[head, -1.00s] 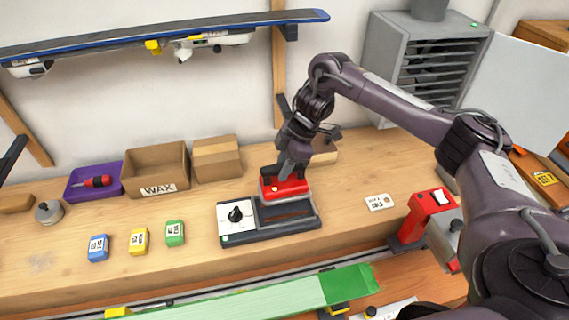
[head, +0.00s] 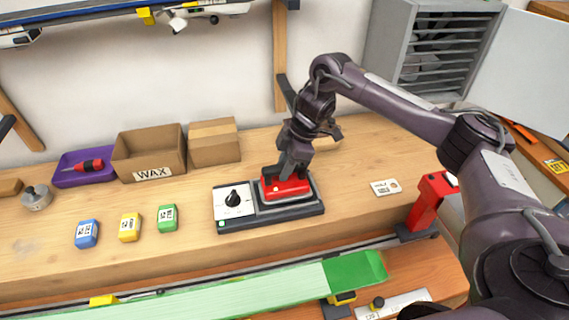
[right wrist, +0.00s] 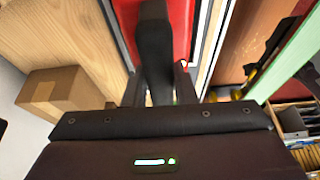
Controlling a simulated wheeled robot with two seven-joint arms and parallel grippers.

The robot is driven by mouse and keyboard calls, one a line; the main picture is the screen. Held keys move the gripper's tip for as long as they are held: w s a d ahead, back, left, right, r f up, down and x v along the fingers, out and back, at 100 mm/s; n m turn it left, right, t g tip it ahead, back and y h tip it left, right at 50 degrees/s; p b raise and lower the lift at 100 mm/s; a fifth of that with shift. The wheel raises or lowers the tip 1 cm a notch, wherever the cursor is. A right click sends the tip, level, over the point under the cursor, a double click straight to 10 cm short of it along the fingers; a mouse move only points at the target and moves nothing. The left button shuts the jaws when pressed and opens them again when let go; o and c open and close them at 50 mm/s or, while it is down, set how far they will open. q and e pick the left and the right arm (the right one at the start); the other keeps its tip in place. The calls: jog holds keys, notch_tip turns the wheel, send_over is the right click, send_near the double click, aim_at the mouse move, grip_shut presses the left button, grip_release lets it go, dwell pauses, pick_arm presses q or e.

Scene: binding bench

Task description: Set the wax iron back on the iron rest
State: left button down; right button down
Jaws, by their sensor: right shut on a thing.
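The red wax iron (head: 286,187) is in my right gripper (head: 287,172), which is shut on its dark handle. The iron sits in the bay of the dark iron rest (head: 272,222), level as far as I can see; whether its sole touches the rest is hard to tell. The rest has a white panel with a black knob on its left. In the right wrist view the iron's red top (right wrist: 115,25) and black handle (right wrist: 154,50) lie between the fingers. My left gripper is not in view.
Blue (head: 87,233), yellow (head: 130,227) and green (head: 167,217) wax blocks stand left of the rest. Behind are a WAX carton (head: 150,153), a closed box (head: 213,143) and a purple tray (head: 62,180). A green ski (head: 250,293) runs along the front.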

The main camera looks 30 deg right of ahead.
jog(key=shift+f, duration=0.25)
jog(key=shift+f, duration=0.15)
dwell(0.6)
jog(key=c, duration=1.2)
grip_release()
jog(key=shift+o, duration=0.5)
jog(key=shift+s+f, duration=0.1)
jog(key=shift+f, duration=0.05)
jog(key=shift+d+r, duration=0.2)
jog(key=shift+r, duration=0.3)
jog(key=p+v, duration=0.1)
jog(key=v, duration=0.6)
jog(key=shift+f, duration=0.1)
